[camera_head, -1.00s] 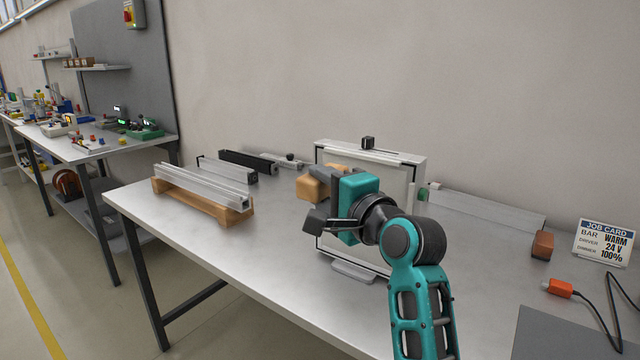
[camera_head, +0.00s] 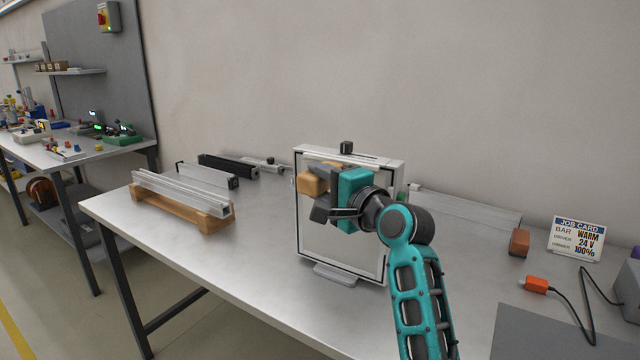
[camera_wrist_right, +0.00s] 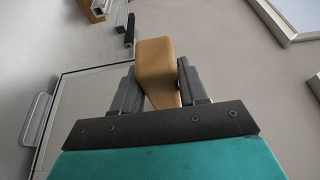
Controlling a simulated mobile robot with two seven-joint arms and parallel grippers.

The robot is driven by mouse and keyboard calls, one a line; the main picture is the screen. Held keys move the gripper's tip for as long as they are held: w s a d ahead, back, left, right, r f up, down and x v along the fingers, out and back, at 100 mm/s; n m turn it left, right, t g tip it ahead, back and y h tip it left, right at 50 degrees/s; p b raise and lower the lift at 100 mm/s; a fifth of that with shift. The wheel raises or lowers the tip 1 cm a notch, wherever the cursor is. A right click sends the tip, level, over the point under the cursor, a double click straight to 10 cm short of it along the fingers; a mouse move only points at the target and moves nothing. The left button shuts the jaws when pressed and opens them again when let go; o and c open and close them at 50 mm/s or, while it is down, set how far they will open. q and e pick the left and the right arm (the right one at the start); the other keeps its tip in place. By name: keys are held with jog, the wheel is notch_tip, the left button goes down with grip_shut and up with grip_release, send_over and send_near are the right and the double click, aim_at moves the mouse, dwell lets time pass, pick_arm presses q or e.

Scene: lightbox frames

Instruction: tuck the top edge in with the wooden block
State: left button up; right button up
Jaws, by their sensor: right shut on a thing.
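The lightbox frame (camera_head: 376,255) stands upright on the bench in the head view, a pale panel with dark lines along its inner edges. Its top edge (camera_head: 372,158) carries a small black block (camera_head: 346,147). My right gripper (camera_head: 325,194) is in front of the frame's upper part and hides some of it. It is shut on the wooden block (camera_head: 309,184), which overlaps the panel's upper left, below the top edge. Whether the block touches the panel cannot be told. The right wrist view shows the block (camera_wrist_right: 155,62) between the fingers and the panel (camera_wrist_right: 88,100) beside it. My left gripper is not in view.
A metal profile rests on a wooden cradle (camera_head: 170,207) at left. Dark and silver bars (camera_head: 225,165) lie behind it. At right are a long pale bar (camera_head: 465,207), a brown block (camera_head: 519,243), a job card (camera_head: 577,238) and an orange connector (camera_head: 537,285) with cable.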

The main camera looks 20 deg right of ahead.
jog(key=shift+w+d, duration=0.5)
jog(key=shift+d, duration=0.15)
dwell(0.6)
jog(key=shift+w+d, duration=0.75)
jog(key=shift+d, duration=0.2)
dwell(0.8)
dwell(0.4)
jog(key=shift+s+a+r+p, duration=0.2)
jog(key=shift+s+a+p, duration=0.3)
jog(key=shift+a+p, duration=0.35)
jog(key=shift+s+a+f+p, duration=0.1)
jog(key=shift+s+a+p, duration=1.3)
jog(key=shift+a+p, duration=0.2)
jog(key=shift+d+f, duration=0.1)
jog(key=shift+f, duration=0.05)
